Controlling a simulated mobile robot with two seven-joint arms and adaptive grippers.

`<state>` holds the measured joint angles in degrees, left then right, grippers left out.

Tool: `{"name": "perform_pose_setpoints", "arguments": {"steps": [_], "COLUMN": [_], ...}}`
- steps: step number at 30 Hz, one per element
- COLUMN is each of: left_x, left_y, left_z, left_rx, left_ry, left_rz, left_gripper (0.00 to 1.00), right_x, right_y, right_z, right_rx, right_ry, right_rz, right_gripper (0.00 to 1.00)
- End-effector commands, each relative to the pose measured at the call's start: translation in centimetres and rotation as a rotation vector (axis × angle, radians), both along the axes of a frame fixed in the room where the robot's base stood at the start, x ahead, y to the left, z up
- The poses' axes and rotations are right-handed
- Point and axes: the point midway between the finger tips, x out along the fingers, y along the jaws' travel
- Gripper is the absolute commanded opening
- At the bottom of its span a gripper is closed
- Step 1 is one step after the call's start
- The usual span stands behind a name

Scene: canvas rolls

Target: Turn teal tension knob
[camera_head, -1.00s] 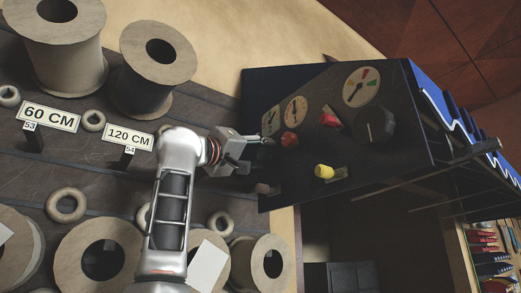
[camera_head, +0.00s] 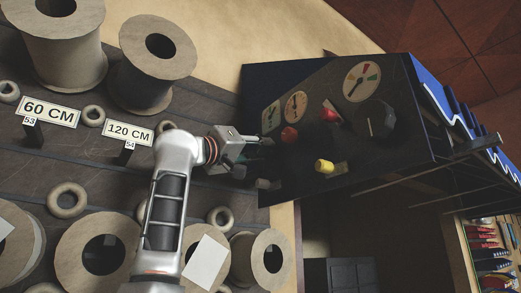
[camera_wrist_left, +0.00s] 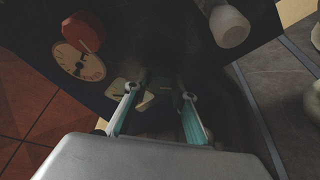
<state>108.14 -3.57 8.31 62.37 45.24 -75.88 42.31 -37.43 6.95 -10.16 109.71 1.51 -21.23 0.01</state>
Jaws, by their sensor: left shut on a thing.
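My left gripper (camera_head: 262,149) reaches from the left to the left end of the dark control panel (camera_head: 290,170). In the left wrist view its two fingers (camera_wrist_left: 160,92), with teal inner pads, are spread a little apart at the panel face. They are closed on a dark teal shape between the tips, which I take for the teal tension knob (camera_wrist_left: 166,88). It is shadowed, and its turn angle cannot be read. In the head view the fingers mostly hide this knob. My right gripper is not in view.
Nearby on the panel are an orange-red knob (camera_head: 289,135), a red knob (camera_head: 329,115), a yellow knob (camera_head: 325,166), a large black knob (camera_head: 375,121) and a pale grey knob (camera_wrist_left: 229,26). Canvas rolls (camera_head: 158,62) and a 120 CM sign (camera_head: 128,133) stand left.

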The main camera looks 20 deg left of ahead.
Motion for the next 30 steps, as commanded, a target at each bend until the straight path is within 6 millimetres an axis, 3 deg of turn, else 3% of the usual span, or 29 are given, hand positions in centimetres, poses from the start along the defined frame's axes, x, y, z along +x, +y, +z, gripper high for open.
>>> {"name": "perform_pose_setpoints", "arguments": {"steps": [30], "left_x": [-0.03], "left_y": [0.07], "left_z": [0.08], "left_rx": [0.733], "left_ry": [-0.573], "left_rz": [-0.001], "left_gripper": [0.04], "right_x": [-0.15], "right_y": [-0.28], "right_z": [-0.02], "right_rx": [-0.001], "right_ry": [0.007], "right_rz": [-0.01], "right_gripper": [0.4]}}
